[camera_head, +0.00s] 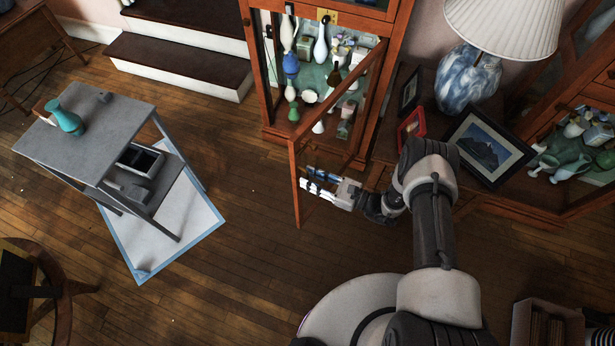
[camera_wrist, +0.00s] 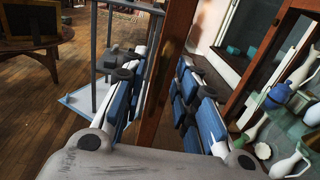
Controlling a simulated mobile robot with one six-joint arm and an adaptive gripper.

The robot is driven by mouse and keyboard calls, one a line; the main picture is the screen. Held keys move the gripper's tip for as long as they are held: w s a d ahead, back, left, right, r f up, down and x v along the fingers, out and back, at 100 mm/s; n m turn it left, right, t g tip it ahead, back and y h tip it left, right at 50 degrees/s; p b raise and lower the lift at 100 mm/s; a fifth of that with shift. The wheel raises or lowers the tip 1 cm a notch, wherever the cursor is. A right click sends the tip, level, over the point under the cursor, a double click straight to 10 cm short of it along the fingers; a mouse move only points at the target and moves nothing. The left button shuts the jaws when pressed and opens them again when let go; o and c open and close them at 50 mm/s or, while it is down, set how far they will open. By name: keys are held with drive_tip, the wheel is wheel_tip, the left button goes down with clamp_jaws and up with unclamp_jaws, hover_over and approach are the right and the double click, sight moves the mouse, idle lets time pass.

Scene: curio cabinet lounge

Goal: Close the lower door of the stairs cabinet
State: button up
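The stairs cabinet (camera_head: 400,25) is wooden, stands beside the stairs and has glass-fronted shelves full of vases. Its lower door (camera_head: 294,170), a wood-framed glass panel, stands swung wide open into the room. My gripper (camera_head: 308,180) is at the door's free edge. In the wrist view, the door's upright wooden edge (camera_wrist: 170,75) runs between the two fingers of my gripper (camera_wrist: 160,95). The fingers are spread, with gaps on both sides of the wood. I cannot tell whether either finger touches the door.
A grey side table (camera_head: 95,130) with a teal vase (camera_head: 64,118) stands left on a blue-edged mat (camera_head: 190,235). Dark stairs (camera_head: 180,60) are behind. A lamp (camera_head: 470,75) and picture frames (camera_head: 485,145) stand on a cabinet right. Floor left of the door is clear.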

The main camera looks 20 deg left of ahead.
drive_tip(key=shift+w+a, duration=0.15)
drive_tip(key=shift+a, duration=0.65)
drive_tip(key=shift+c, duration=0.3)
clamp_jaws()
